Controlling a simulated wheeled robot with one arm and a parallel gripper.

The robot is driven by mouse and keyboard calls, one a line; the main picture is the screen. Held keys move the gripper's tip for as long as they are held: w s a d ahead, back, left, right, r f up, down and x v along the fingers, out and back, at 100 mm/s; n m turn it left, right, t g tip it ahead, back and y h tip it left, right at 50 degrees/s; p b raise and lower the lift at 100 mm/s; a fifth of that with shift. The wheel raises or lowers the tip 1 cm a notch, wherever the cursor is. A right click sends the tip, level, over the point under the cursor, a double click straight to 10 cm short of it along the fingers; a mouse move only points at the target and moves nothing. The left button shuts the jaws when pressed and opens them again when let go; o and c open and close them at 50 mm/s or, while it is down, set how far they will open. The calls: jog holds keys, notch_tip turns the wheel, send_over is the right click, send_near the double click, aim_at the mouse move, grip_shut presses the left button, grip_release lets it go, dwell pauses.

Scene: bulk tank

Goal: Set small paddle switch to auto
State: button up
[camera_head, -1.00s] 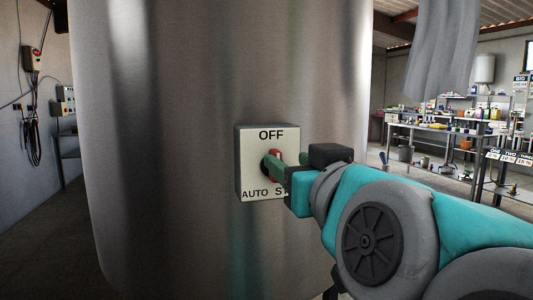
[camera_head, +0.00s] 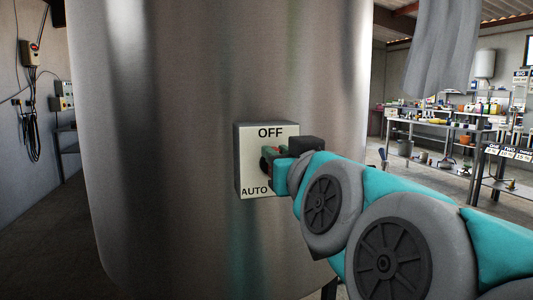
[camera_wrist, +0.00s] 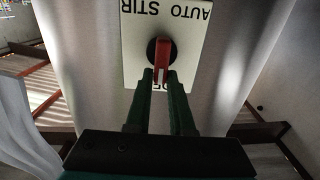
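The small paddle switch (camera_wrist: 163,60) is a red lever with a white line on a black hub. It sits on a white plate in a grey box (camera_head: 240,165) on the steel tank. In the head view OFF is at the top of the plate and AUTO at lower left; the STIR side is covered by my arm. The wrist view shows the plate upside down, with the lever pointing toward OFF. My gripper (camera_wrist: 161,82) has its green fingers on both sides of the lever, close against it, and appears shut on it. In the head view my gripper (camera_head: 272,160) largely hides the lever.
The curved steel tank (camera_head: 170,120) fills the middle of the head view. A grey cloth (camera_head: 440,50) hangs at upper right. A cluttered workbench (camera_head: 440,125) stands behind at right. Wall boxes with cables (camera_head: 32,130) are at far left.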

grip_shut()
jog(key=shift+n+b, duration=0.3)
jog(key=shift+b, duration=0.25)
jog(key=n+b, duration=0.1)
jog(key=n, duration=0.1)
jog(key=a+n+b, duration=0.1)
jog(key=n+b, duration=0.1)
jog(key=n, duration=0.1)
jog(key=n+b, duration=0.2)
jog(key=n, duration=0.1)
jog(key=shift+s+a+f, duration=0.25)
jog(key=shift+a+f, duration=0.1)
jog(key=shift+f, duration=0.05)
jog(key=n, duration=0.3)
jog(key=n+p, duration=0.1)
jog(key=n, duration=0.1)
jog(key=shift+a+f+n, duration=0.3)
jog(key=shift+s+f+n+p, duration=0.1)
jog(key=shift+f+n+p, duration=0.15)
jog(key=shift+n+p, duration=0.55)
jog(key=shift+f+n+p, duration=0.25)
jog(key=shift+n+p, duration=0.15)
jog(key=shift+n, duration=0.7)
jog(key=shift+f, duration=0.1)
